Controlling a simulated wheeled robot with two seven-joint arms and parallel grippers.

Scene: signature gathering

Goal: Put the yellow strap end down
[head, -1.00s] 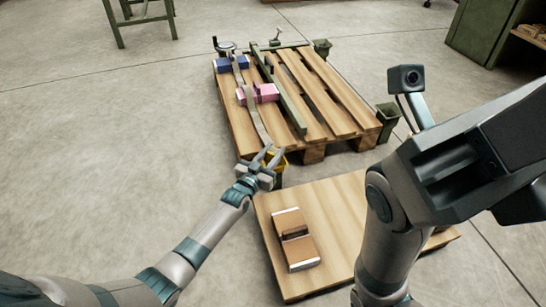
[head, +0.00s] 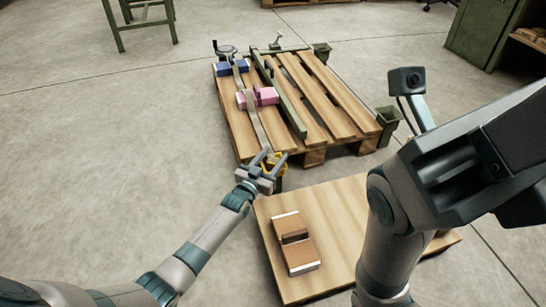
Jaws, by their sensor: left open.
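The yellow strap end (head: 281,167) is at the near left corner of the pallet, partly hidden behind my left gripper (head: 271,160). The gripper's two fingers are apart and point away from me, with yellow showing between and beside them. I cannot tell whether they touch it. A grey strap (head: 256,125) runs from the far left of the pallet down to this corner, passing by the pink and blue blocks.
The wooden pallet (head: 325,110) carries a blue block (head: 226,68), a pink block (head: 265,97) and a long green bar (head: 284,100). A wooden board (head: 345,205) in front holds a brown block (head: 296,248). Floor to the left is clear.

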